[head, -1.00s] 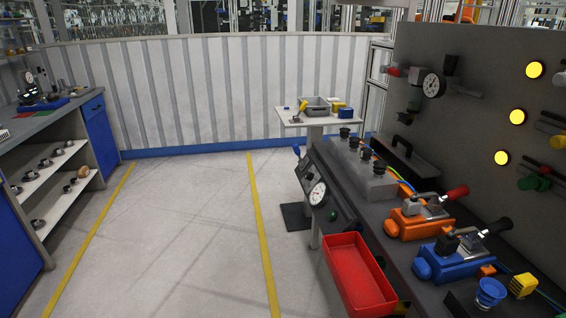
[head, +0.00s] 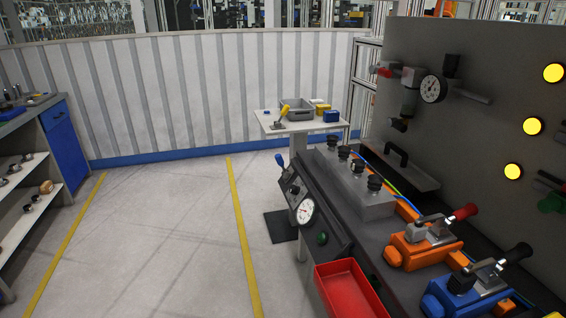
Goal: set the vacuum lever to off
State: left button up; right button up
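A small blue-handled lever (head: 280,160) stands up at the far left end of the dark console (head: 322,222), above a round white gauge (head: 304,210). A red-handled part (head: 382,72) sits on the pipework of the grey panel, beside another round gauge (head: 433,89). No readable label shows which of these is the vacuum lever, and no on or off marking can be read. Neither of my grippers is in the head view.
A red bin (head: 350,290) hangs at the console's front edge. Orange (head: 425,250) and blue (head: 465,296) clamp fixtures sit on the bench at right. A small white table (head: 298,123) with a grey bin stands behind the console. The floor (head: 150,235) at left is clear.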

aim_at(278, 157)
jog(key=z, duration=0.6)
jog(key=i+j+z, duration=0.35)
jog(key=j+z, duration=0.15)
jog(key=i+j+z, duration=0.25)
jog(key=j+z, duration=0.25)
jog(key=j, duration=0.15)
